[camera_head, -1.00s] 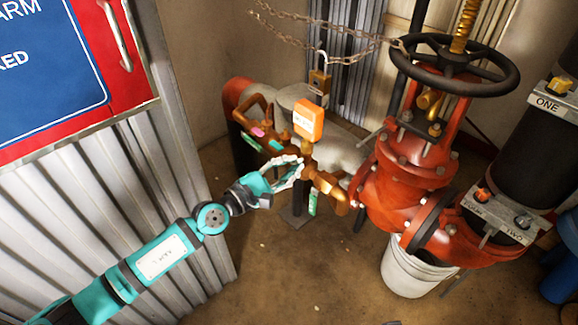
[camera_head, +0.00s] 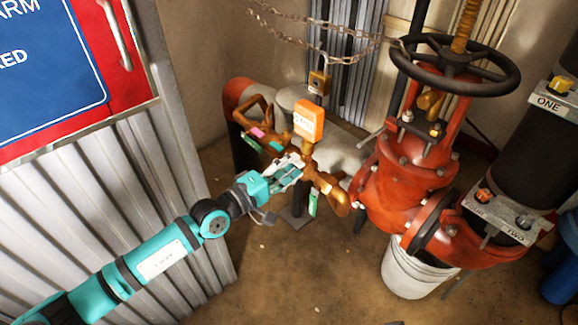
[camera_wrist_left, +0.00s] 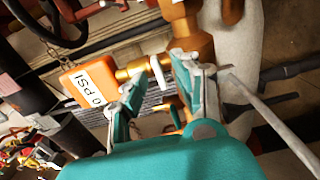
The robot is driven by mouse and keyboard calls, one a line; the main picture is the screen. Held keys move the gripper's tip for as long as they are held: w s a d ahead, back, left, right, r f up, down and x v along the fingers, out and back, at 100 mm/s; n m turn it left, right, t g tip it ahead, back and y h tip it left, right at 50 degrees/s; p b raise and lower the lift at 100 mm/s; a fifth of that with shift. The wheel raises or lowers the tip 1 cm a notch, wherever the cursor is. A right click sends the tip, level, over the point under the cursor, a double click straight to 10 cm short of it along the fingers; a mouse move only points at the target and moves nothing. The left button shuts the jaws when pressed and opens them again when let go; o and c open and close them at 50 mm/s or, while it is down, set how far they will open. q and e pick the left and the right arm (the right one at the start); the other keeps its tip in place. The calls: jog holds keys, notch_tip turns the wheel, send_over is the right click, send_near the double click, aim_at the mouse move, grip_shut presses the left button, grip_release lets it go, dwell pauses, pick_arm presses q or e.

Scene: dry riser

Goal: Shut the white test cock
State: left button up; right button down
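In the left wrist view, a small white handle (camera_wrist_left: 159,75), which looks like the white test cock's, sits on a brass stem beside the orange gauge box (camera_wrist_left: 90,85). My left gripper (camera_wrist_left: 157,82) is open, with its fingers on either side of this handle; I cannot tell whether they touch it. In the head view, my left gripper (camera_head: 290,168) is at the brass pipework (camera_head: 328,187), just below the orange box (camera_head: 308,121), and hides the white handle. My right gripper is out of view.
Pink (camera_head: 257,132) and teal (camera_head: 276,146) handles lie just left of the gripper, and a green one (camera_head: 313,204) hangs below. The red valve (camera_head: 405,170) with its black handwheel (camera_head: 455,68) stands to the right, above a white bucket (camera_head: 408,275). Corrugated metal (camera_head: 90,205) is at left.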

pick_arm(q)
jog(key=v, duration=0.5)
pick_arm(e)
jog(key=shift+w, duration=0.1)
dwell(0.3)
